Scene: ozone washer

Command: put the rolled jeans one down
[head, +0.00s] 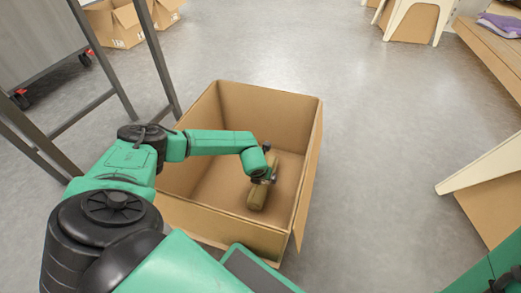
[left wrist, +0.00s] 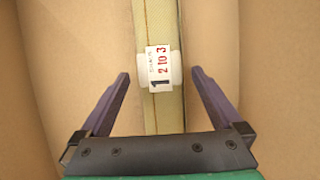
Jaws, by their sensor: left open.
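The rolled jeans (head: 257,198) are a khaki-olive roll lying inside an open cardboard box (head: 292,104), apparently on its floor. My left arm reaches over the box's left wall, and my left gripper (head: 269,172) is down inside at the far end of the roll. In the left wrist view the roll (left wrist: 158,25) runs lengthwise between the fingers, with a white size label (left wrist: 159,68) around it. My left gripper (left wrist: 160,80) is open there, its two purple-grey fingers apart from the roll on both sides. My right gripper is out of view.
The box walls surround my left gripper closely. A dark metal frame (head: 157,55) stands to the left. More cardboard boxes (head: 115,25) are at the back left. A wooden bench (head: 490,50) is at the upper right. The grey floor right of the box is clear.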

